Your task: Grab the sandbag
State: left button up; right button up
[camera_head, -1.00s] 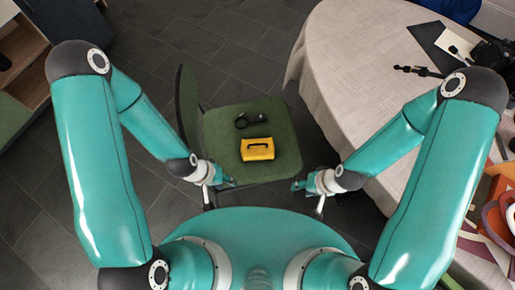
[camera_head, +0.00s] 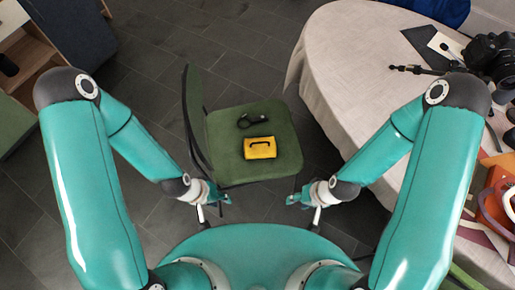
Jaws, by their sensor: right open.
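My right gripper (camera_head: 292,200) is open and empty off the near right corner of the seat, also apart from the sandbag. Nothing hides the sandbag.
A black looped item (camera_head: 251,121) lies on the seat behind the sandbag. The chair's backrest (camera_head: 194,105) rises on the left. A cloth-covered table (camera_head: 345,75) stands to the right with a black camera (camera_head: 490,52) on it. Dark tiled floor (camera_head: 165,70) is open beyond the chair.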

aim_at(256, 147)
jog(key=z, duration=0.8)
jog(key=i, duration=0.15)
jog(key=u, duration=2.65)
jog(key=k, duration=0.5)
jog(key=z, duration=0.75)
jog(key=i, duration=0.55)
jog(key=u, duration=0.15)
